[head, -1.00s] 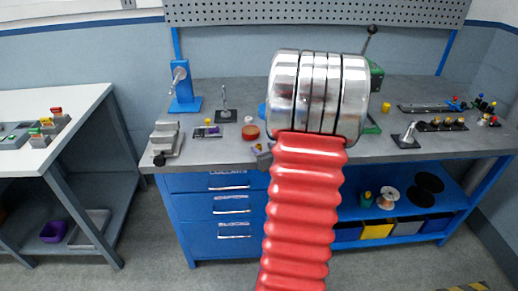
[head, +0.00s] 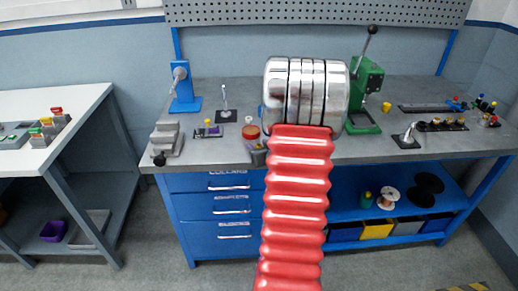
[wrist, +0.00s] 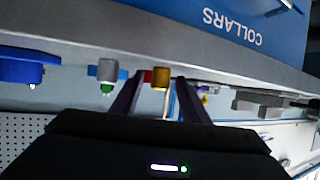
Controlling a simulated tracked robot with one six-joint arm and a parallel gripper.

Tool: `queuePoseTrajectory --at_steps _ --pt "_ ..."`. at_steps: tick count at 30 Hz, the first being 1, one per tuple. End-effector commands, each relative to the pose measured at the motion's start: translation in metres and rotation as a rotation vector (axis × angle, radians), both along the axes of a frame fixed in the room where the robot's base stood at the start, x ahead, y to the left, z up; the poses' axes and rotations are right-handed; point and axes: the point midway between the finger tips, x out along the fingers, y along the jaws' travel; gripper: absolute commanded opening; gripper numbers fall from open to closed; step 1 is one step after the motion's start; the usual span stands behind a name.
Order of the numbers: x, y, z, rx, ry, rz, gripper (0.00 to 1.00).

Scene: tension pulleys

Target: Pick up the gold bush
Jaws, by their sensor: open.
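The gold bush (wrist: 160,77) shows in the wrist view as a small gold cylinder near the bench edge. It appears between the tips of my gripper (wrist: 157,84), which is open with a dark finger on either side. I cannot tell from this view whether the bush is fully between the fingers or still beyond them. A small gold spot just left of my arm in the head view may be the same bush. In that view my arm hides most of my gripper.
In the wrist view, a grey cylinder with a green end (wrist: 108,70) stands left of the bush, and a blue part (wrist: 20,68) farther left.

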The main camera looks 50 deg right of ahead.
Motion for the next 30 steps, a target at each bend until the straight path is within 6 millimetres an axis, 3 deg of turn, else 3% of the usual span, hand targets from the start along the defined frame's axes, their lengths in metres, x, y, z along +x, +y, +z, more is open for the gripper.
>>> queuePoseTrajectory --at_steps 10,27,30 --pt "-0.0005 -0.0002 0.0002 0.0 0.0 -0.001 0.41" --pt "-0.0007 -0.0002 0.0002 0.0 0.0 -0.001 0.01" --pt "-0.0007 -0.0002 0.0001 0.0 0.0 -0.001 0.0"
